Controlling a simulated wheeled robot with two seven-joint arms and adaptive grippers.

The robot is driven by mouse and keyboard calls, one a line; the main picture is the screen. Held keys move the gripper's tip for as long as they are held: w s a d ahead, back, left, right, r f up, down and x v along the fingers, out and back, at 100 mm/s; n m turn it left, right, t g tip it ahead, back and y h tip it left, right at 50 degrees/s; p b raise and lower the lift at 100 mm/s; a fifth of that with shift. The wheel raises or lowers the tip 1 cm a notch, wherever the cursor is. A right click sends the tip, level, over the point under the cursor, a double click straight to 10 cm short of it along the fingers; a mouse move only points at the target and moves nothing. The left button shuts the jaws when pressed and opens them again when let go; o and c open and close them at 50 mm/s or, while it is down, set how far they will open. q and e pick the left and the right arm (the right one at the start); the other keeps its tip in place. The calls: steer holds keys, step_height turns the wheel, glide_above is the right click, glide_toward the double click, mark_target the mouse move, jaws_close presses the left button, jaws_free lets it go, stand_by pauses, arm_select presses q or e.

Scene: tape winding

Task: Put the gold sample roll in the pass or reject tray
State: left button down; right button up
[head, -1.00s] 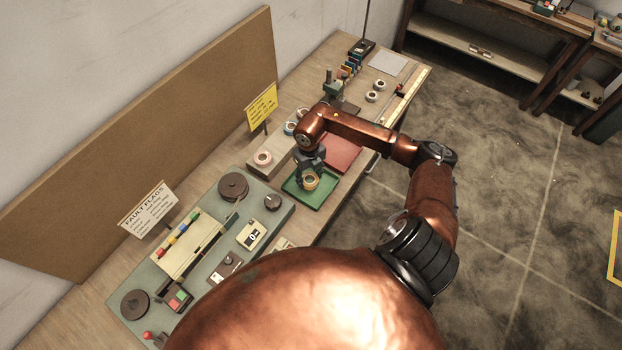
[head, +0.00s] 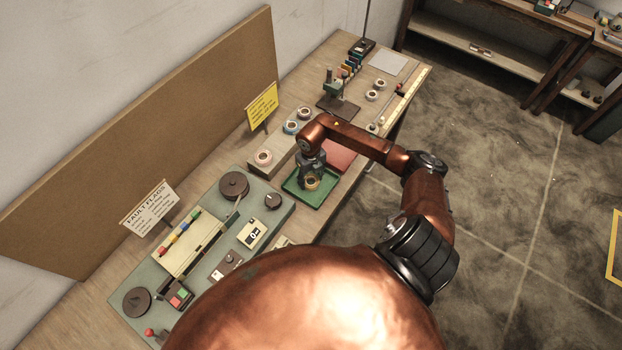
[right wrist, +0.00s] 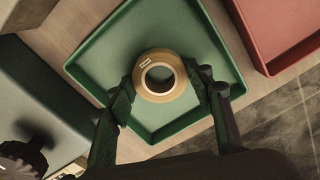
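The gold sample roll (right wrist: 159,76) lies flat over the floor of the green tray (right wrist: 205,35) in the right wrist view. In the head view the roll (head: 312,184) shows just below my right gripper (head: 312,179). Its two fingers are on either side of the roll and appear to touch its rim. I cannot tell whether the roll bears on the tray floor. The green tray (head: 318,203) stands on the bench. The red tray (head: 342,157) is beyond it, partly behind my arm, and also shows in the wrist view (right wrist: 275,25). My left gripper is out of view.
The winding machine (head: 203,245) stands on the near bench. Other rolls sit on a wooden block (head: 283,155) behind the trays.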

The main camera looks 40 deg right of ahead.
steer(key=o, duration=0.4)
steer(key=shift+r, duration=0.1)
steer(key=shift+r, duration=0.25)
step_height(320, 180, up, 12)
steer(key=shift+f+b, duration=0.15)
steer(key=shift+b, duration=0.55)
